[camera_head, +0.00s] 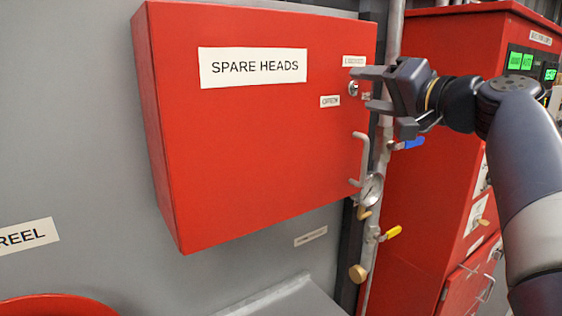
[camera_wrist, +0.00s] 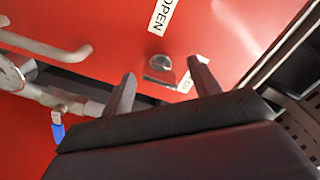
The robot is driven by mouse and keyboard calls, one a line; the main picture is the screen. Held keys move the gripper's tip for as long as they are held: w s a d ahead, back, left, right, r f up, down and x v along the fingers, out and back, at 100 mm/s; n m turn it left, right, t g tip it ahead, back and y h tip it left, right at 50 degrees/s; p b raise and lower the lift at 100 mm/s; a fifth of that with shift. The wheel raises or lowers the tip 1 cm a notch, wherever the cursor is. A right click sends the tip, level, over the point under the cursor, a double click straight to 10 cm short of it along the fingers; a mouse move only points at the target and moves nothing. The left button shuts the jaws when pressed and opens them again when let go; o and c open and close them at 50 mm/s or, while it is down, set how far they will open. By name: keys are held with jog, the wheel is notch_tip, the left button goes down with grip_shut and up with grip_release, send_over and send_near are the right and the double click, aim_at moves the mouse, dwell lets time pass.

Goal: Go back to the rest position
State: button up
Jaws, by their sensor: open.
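My gripper (camera_head: 368,89) is open and empty in the head view, at the right edge of the red SPARE HEADS box (camera_head: 240,130). Its two fingers point left toward the box's lock (camera_head: 353,88). In the wrist view the gripper's two fingers (camera_wrist: 160,92) stand apart, with the lock (camera_wrist: 159,66) showing beyond the gap between them. Whether the fingers touch the box cannot be told. The box's door looks shut, and its handle (camera_head: 360,160) sits below the gripper.
A pipe with a gauge (camera_head: 371,189), a blue-handled valve (camera_head: 412,143) and a yellow-handled valve (camera_head: 391,233) runs beside the box. A red cabinet (camera_head: 425,215) stands at the right behind my arm. A red round thing (camera_head: 55,305) is at the bottom left.

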jog(key=shift+n+p, duration=0.35)
jog(key=shift+n, duration=4.35)
